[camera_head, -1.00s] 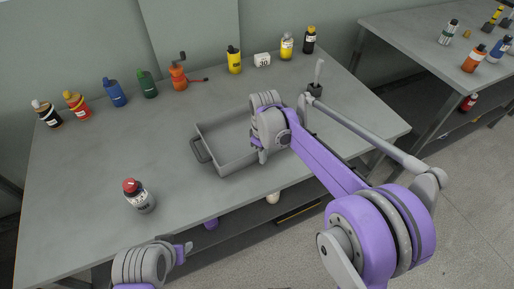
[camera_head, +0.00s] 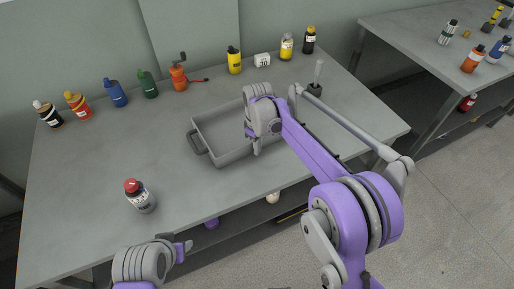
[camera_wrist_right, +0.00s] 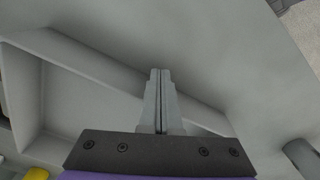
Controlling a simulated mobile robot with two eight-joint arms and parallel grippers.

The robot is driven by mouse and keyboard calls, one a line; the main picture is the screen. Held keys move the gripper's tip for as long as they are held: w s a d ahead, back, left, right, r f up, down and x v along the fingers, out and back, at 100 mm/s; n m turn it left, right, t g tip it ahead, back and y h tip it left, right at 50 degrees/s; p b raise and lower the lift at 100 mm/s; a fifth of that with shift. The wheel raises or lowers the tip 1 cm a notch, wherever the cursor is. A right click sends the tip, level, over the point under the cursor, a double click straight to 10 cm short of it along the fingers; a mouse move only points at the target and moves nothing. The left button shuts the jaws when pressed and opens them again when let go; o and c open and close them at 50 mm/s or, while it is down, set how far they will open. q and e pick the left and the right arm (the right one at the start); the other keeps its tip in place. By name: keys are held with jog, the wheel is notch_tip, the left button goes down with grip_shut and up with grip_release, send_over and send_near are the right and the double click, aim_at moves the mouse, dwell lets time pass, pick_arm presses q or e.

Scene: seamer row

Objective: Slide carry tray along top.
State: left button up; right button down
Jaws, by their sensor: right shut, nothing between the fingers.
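The carry tray (camera_head: 232,158) is a grey, open, empty box standing on the grey bench top (camera_head: 100,185), with a bar handle (camera_head: 196,142) on its left end. My right gripper (camera_head: 256,149) is at its front right side and its arm hides the tray's right end. In the right wrist view my right gripper (camera_wrist_right: 159,74) is shut with nothing between its fingers, and they overlap the tray wall (camera_wrist_right: 95,68). I cannot tell whether they touch it. My left gripper (camera_head: 187,246) is in front of the bench's front edge, apart from the tray; its finger opening is unclear.
A red-capped bottle (camera_head: 140,196) stands left of the tray near the front edge. Several bottles, a red grinder (camera_head: 178,77) and a white block (camera_head: 262,60) line the back. A dark block with an upright handle (camera_head: 315,89) stands right. The bench middle left is clear.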

aim_at(243, 131)
jog(key=shift+w, duration=0.15)
jog(key=shift+w+a+p, duration=0.3)
jog(key=shift+w+a, duration=0.1)
jog(key=shift+w, duration=0.5)
jog(key=shift+w+a+p, duration=0.3)
jog(key=shift+w+a, duration=0.05)
jog(key=shift+w, duration=0.6)
jog(key=shift+w+a+p, duration=0.35)
jog(key=shift+w+p, duration=0.15)
jog(key=shift+w, duration=0.4)
jog(key=shift+w+a+p, duration=0.35)
jog(key=shift+w+p, duration=0.15)
jog(key=shift+w, duration=0.35)
jog(key=shift+w+a+r+p, duration=0.1)
jog(key=shift+w+a+p, duration=0.2)
jog(key=shift+w+p, duration=0.45)
jog(key=shift+w+a+r+p, duration=0.1)
jog(key=shift+w+a+p, duration=0.2)
jog(key=shift+w+p, duration=0.4)
jog(key=shift+w+a+f, duration=0.15)
jog(key=shift+w+f, duration=0.05)
jog(key=shift+w, duration=0.25)
